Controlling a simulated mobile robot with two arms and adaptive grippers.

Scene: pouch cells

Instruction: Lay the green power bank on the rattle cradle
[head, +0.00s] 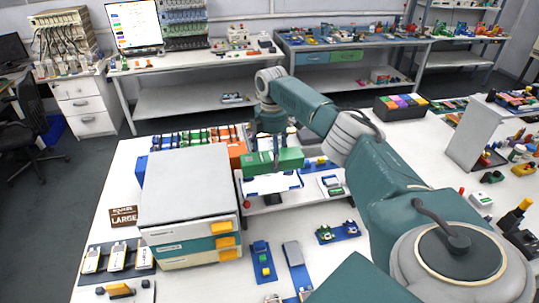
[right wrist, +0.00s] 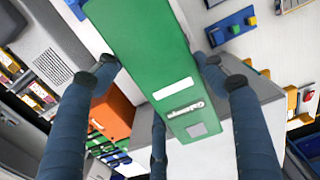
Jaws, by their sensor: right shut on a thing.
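My right gripper (head: 272,142) is shut on the green power bank (head: 284,161), a long flat green block. In the right wrist view the power bank (right wrist: 150,50) lies between my dark blue fingers, with a white label and a grey square toward its lower end. In the head view it is above a white plate with dark blue edges (head: 268,184); I cannot tell whether they touch. Which thing is the rattle cradle is not clear; it may be this plate, partly hidden by the power bank. My left gripper is not in view.
A drawer cabinet (head: 187,186) with yellow handles stands close left of the held power bank. Orange, green and blue items (head: 195,138) stand behind it. A white device on a blue base (head: 331,185) is to the right. Blue holders (head: 263,262) lie in front on the white table.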

